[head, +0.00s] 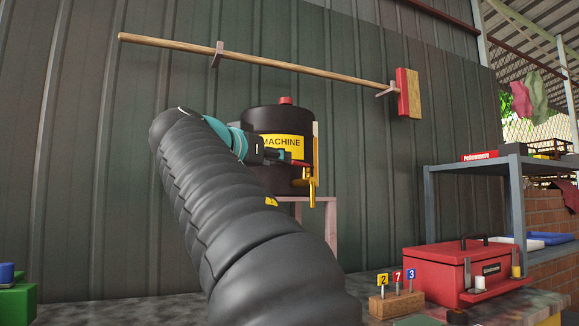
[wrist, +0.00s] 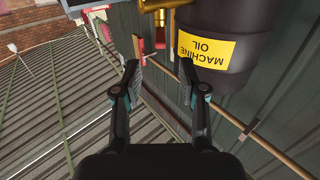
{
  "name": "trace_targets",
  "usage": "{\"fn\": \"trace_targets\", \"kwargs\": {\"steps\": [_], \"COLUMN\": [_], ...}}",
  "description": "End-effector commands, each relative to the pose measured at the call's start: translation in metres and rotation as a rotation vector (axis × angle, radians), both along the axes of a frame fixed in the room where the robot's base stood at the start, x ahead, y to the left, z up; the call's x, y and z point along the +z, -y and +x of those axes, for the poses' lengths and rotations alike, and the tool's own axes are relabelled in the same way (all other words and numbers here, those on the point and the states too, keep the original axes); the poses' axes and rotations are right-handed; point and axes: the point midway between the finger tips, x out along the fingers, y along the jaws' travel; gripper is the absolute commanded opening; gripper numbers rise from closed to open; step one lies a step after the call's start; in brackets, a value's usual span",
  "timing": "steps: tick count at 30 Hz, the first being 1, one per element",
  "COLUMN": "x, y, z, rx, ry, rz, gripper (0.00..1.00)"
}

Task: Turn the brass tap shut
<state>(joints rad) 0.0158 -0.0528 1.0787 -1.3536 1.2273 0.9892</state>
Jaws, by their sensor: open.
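The brass tap (head: 309,184) sits low on the front of a black drum (head: 272,120) with a yellow label reading MACHINE. In the wrist view the tap (wrist: 158,6) is cut by the top edge, with a red part (wrist: 160,30) by it that looks like its handle. My gripper (head: 290,158) is just in front of the drum at tap height, partly hidden by my arm. In the wrist view my gripper (wrist: 161,66) is open, its fingers apart with nothing held between them. The red part lies beyond the gap. I cannot tell whether a finger touches it.
The drum stands on a pinkish stand (head: 329,212). A long-handled broom (head: 250,58) hangs on the metal wall behind. A red toolbox (head: 450,272) and a numbered wooden block (head: 396,304) are on the bench at the right. A grey shelf (head: 505,168) stands farther right.

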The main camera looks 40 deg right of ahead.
Motion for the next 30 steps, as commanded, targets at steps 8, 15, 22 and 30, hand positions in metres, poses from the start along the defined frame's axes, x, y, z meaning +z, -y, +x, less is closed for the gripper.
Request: {"fn": "trace_targets", "kwargs": {"steps": [8, 15, 22, 30], "x": [0.001, 0.001, 0.001, 0.000], "y": [0.042, 0.083, 0.110, 0.119], "z": [0.017, 0.034, 0.045, 0.049], "rx": [-0.003, -0.003, 0.000, 0.001], "ry": [-0.002, -0.003, -0.002, -0.001], "rz": [0.000, 0.001, 0.001, 0.001], "gripper": [0.42, 0.42, 0.42, 0.42]}}
